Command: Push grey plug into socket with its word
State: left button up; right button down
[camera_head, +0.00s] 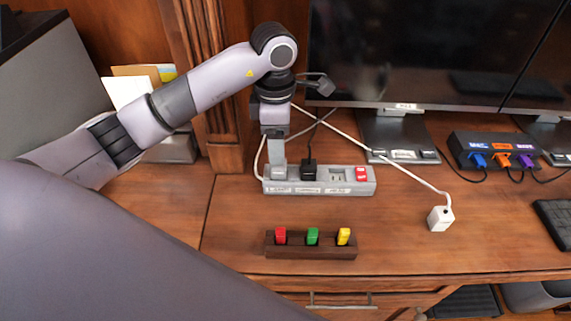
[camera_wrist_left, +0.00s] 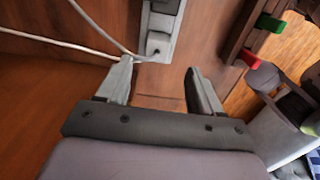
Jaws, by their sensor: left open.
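A pale grey plug (camera_head: 278,172) is at the left end of the power strip (camera_head: 325,191); it also shows in the left wrist view (camera_wrist_left: 157,46), with a cable running to it. I cannot tell how deep it sits. My left gripper (camera_head: 277,154) points down just above it in the head view. In the left wrist view, its fingers (camera_wrist_left: 160,76) are apart with nothing between them, and the plug lies beyond the tips. A black plug (camera_head: 308,170) stands beside it on the strip. The strip's front labels are too small to read. My right gripper is out of view.
A white cube (camera_head: 440,219) on a white cable lies to the right. A dark wooden holder (camera_head: 310,254) with red, green and yellow pieces stands in front. A black hub (camera_head: 493,149) and monitors (camera_head: 408,60) are behind and right.

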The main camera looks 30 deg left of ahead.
aim_at(279, 171)
pick_arm(q)
jog(key=shift+w+f+p, duration=0.2)
jog(key=shift+f+p, duration=0.3)
jog(key=shift+f, duration=3)
jog(key=c, duration=1.1)
